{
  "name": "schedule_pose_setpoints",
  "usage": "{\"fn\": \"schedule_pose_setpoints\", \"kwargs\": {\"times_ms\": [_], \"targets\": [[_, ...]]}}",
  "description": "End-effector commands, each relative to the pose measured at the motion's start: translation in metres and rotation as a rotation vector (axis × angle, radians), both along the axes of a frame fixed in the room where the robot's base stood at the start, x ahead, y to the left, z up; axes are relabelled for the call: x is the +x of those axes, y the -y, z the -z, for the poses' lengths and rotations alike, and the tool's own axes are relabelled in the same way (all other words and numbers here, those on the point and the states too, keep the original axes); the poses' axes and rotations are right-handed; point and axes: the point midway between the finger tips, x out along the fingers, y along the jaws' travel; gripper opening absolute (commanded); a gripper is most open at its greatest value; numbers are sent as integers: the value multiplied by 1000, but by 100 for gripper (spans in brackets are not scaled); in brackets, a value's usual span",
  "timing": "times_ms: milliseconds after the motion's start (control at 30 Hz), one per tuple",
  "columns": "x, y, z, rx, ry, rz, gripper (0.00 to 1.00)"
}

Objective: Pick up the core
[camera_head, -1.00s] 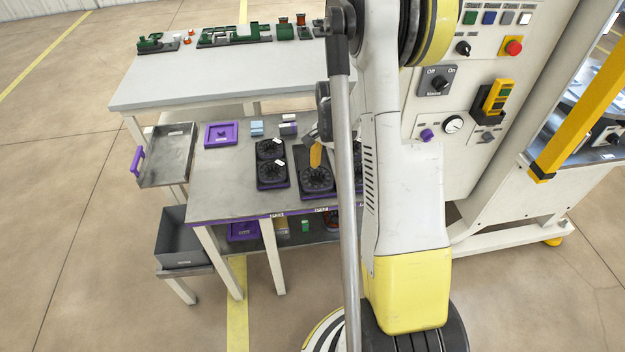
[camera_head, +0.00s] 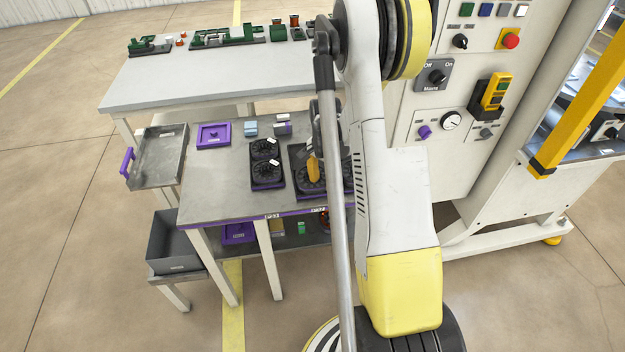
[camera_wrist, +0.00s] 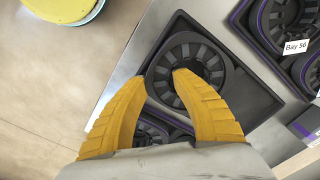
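The core is a dark, slotted ring (camera_wrist: 187,45) lying flat in a black tray (camera_wrist: 250,112) in the wrist view. In the head view the same tray (camera_head: 303,193) is on the grey table, partly hidden by my arm. In the head view my gripper (camera_head: 313,168) is directly over this tray.
Another tray with a similar ring (camera_wrist: 285,20) and a "Bay 56" label lies at the right. Further black trays (camera_head: 266,172) are left of my gripper on the table. A control cabinet (camera_head: 440,160) stands right.

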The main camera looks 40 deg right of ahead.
Motion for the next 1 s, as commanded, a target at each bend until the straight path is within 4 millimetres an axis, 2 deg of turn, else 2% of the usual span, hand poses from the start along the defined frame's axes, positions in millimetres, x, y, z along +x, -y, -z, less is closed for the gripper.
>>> {"fn": "schedule_pose_setpoints", "kwargs": {"times_ms": [467,800,1000], "targets": [[-1,0,-5,1,-1,0,0],[0,0,-45,2,0,0,0],[-21,27,-63,1,0,5,0]]}}
